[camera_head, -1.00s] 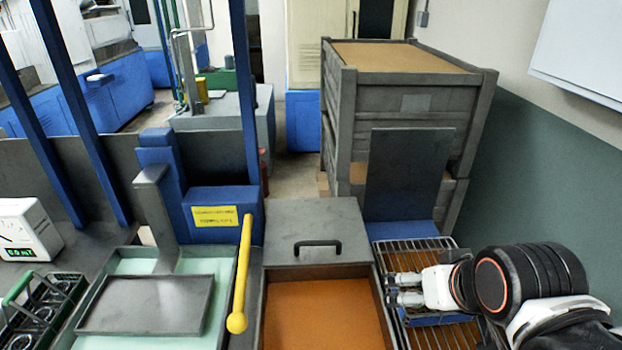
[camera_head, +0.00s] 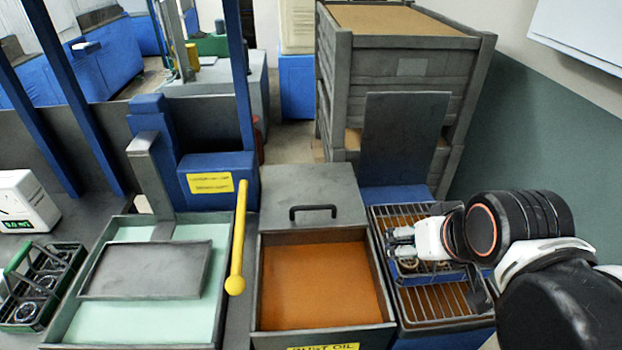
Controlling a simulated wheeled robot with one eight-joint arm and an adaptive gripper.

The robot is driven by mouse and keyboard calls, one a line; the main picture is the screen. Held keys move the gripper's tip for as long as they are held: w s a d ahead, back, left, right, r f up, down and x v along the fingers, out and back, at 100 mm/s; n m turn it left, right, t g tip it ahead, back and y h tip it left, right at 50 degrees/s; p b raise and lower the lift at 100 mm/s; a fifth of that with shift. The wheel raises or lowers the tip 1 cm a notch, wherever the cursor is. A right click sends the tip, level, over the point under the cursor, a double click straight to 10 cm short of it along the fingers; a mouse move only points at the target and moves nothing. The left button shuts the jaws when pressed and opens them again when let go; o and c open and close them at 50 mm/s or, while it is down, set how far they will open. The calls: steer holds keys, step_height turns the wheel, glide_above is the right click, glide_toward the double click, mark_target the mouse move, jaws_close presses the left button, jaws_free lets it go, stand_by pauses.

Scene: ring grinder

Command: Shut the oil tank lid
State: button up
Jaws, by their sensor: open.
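The oil tank (camera_head: 258,338) is a grey box of orange-brown oil at the lower middle, with a yellow label on its front. Its grey lid (camera_head: 312,190) stands open at the back edge, tilted back, with a dark handle (camera_head: 313,210) facing me. The tank's oil surface is uncovered. My gripper (camera_head: 391,247) is right of the tank, over the wire rack, with its fingers pointing left. It is open and apart from the lid. Whether anything lies between the fingers is hard to tell.
A wire rack (camera_head: 450,300) on a blue base sits right of the tank, with a ring on it near my gripper. A yellow lever (camera_head: 239,235) stands just left of the tank. Left are a green-fluid tray (camera_head: 130,328) and a ring carrier (camera_head: 60,300). Grey crates (camera_head: 400,65) stand behind.

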steer(key=w+r, duration=0.1)
steer(key=w, duration=0.1)
steer(key=w+r, duration=0.4)
steer(key=shift+w+a+r, duration=0.15)
steer(key=shift+w+a, duration=0.2)
steer(key=shift+w, duration=0.05)
jaws_close()
steer(key=w+a+r+g+p, duration=0.1)
steer(key=w+a+r, duration=0.15)
steer(key=w, duration=1.05)
steer(key=w+a+r+g+p, duration=0.1)
steer(key=w+a+r, duration=0.15)
steer(key=w, duration=1.05)
steer(key=w+a+f, duration=0.2)
steer(key=w+f, duration=0.1)
steer(key=w, duration=0.4)
steer(key=w+a+f, duration=0.2)
steer(key=w+f, duration=0.2)
steer(key=w, duration=0.4)
steer(key=w+a+f+g+p, duration=0.1)
steer(key=w+a+f, duration=0.4)
steer(key=w+f, duration=0.7)
step_height(320, 180, down, 12)
steer(key=s+b, duration=0.2)
steer(key=b, duration=0.1)
steer(key=shift+s+a+r, duration=0.15)
steer(key=shift+s+r, duration=0.1)
steer(key=shift+s, duration=0.05)
